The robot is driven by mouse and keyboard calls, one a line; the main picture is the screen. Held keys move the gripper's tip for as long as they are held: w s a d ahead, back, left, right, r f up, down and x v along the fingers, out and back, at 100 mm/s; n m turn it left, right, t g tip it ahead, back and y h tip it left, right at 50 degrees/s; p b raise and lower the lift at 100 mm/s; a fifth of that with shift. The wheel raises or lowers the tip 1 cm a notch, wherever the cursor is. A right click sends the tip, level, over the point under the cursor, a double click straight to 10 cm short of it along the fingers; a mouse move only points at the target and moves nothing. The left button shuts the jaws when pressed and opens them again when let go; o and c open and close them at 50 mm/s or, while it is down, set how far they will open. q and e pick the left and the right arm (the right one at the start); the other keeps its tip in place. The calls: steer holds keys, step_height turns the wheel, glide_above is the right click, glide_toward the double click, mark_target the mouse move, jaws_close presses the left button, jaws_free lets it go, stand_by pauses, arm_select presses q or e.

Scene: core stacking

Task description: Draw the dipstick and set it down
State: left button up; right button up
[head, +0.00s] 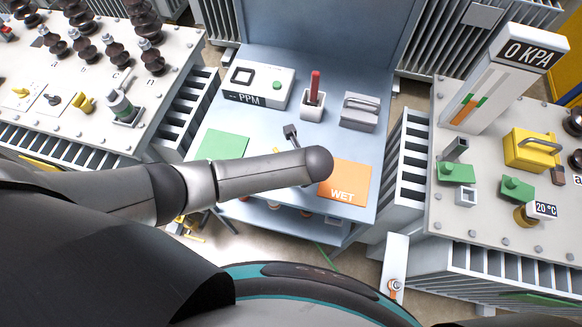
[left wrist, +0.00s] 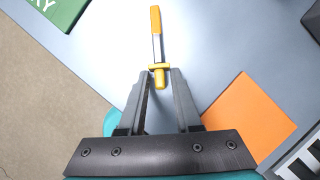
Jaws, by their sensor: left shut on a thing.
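The dipstick (left wrist: 157,45) shows in the left wrist view as a thin metal strip with an orange-yellow end and a yellow collar and grip. My left gripper (left wrist: 160,78) is shut on its yellow grip end, and the strip points away from the fingers. The dipstick is above or on the grey-blue bench (left wrist: 205,45); I cannot tell if it touches. In the head view my left arm hides the dipstick and most of the gripper. A green DRY pad (left wrist: 62,8) and an orange WET pad (left wrist: 248,115) flank it. My right gripper is not in view.
On the bench stand a PPM box (head: 258,85), a white holder (head: 312,107) with a red stick, and a grey handled block (head: 360,112). Fitted panels with insulators (head: 150,55) and gauges (head: 500,75) flank the bench. Bare bench shows between the pads.

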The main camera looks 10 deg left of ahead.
arm_select(q)
steer(key=shift+s+d+f, duration=0.1)
steer(key=shift+s+f, duration=0.1)
steer(key=shift+f, duration=0.2)
stand_by(0.3)
steer(key=o, duration=0.7)
steer(key=shift+f, duration=0.15)
steer(key=shift+o, duration=0.2)
steer(key=shift+s, duration=0.15)
steer(key=shift+a, duration=0.2)
steer(key=shift+s+d+r, duration=0.15)
steer(key=shift+s+r, duration=0.05)
steer(key=shift+r, duration=0.25)
steer(key=p+v, duration=0.3)
steer(key=v, duration=1.1)
steer(key=shift+w+d+r+p, duration=0.25)
steer(key=shift+d+r+p, duration=0.1)
steer(key=shift+d, duration=0.05)
